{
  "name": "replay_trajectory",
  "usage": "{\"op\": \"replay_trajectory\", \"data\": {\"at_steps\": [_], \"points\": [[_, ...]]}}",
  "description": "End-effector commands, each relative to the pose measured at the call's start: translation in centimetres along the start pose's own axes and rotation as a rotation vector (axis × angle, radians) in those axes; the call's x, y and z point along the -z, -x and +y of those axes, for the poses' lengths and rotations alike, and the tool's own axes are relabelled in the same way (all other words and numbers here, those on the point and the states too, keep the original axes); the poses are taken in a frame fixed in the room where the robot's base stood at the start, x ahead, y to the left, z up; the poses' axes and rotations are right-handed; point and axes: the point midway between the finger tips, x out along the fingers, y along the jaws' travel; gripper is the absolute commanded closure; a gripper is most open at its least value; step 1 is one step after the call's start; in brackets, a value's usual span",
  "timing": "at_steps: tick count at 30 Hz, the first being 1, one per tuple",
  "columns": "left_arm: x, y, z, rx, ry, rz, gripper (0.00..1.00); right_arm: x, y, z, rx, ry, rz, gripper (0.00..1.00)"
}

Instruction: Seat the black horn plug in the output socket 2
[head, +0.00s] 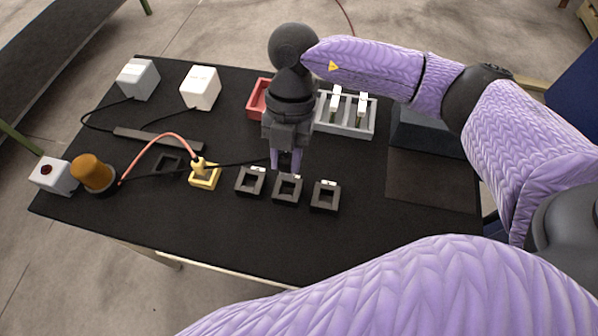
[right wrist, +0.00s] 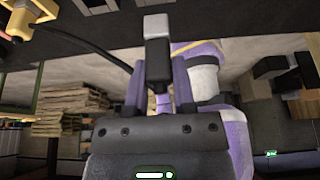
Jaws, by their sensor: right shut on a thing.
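My right gripper (head: 286,164) points down over the table, its purple fingers just behind the middle of three dark square sockets. In the right wrist view, the black horn plug (right wrist: 158,55), a black block with a light grey end, is held between my right gripper's fingers (right wrist: 160,85). A black cable runs from it to the upper left. In the head view the plug is mostly hidden. The middle socket (head: 287,199) looks empty; sockets stand to its left (head: 250,191) and right (head: 324,206). Their labels are too small to read. My left gripper is out of view.
A yellow plug (head: 199,165) sits at a yellow socket (head: 206,183) to the left. An orange beacon (head: 92,173), a red-button box (head: 52,175) and two white boxes stand further left. A red bin (head: 258,98) and grey rack (head: 345,128) are behind. The front table is clear.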

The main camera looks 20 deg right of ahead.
Motion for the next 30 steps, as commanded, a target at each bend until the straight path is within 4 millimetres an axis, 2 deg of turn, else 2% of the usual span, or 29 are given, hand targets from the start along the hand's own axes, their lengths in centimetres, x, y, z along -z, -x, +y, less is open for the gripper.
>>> {"op": "replay_trajectory", "data": {"at_steps": [1,9,11,20,21,24,25,26,30], "points": [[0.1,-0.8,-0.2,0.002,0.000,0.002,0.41,-0.6,-1.5,0.0,0.002,-0.001,0.003,1.00],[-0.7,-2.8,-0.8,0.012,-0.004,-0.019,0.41,-2.8,-6.8,0.0,0.004,0.002,0.003,1.00],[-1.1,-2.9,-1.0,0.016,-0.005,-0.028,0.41,-3.0,-7.3,0.0,0.002,0.003,0.001,1.00],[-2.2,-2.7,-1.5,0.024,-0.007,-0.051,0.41,-3.0,-7.3,0.0,0.001,0.004,0.000,1.00],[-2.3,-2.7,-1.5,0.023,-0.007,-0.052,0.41,-3.0,-7.3,0.0,0.001,0.005,-0.001,0.62],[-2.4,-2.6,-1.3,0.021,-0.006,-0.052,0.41,-3.0,-7.3,0.0,0.001,0.005,-0.001,0.41],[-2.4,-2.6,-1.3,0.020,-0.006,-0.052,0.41,-3.0,-7.2,0.0,0.001,0.005,-0.001,0.35],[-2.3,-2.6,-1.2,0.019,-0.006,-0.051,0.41,-3.0,-7.2,0.0,0.001,0.005,-0.001,0.33],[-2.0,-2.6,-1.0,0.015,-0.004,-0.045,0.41,-3.0,-7.2,0.0,0.001,0.005,-0.001,0.33]]}}
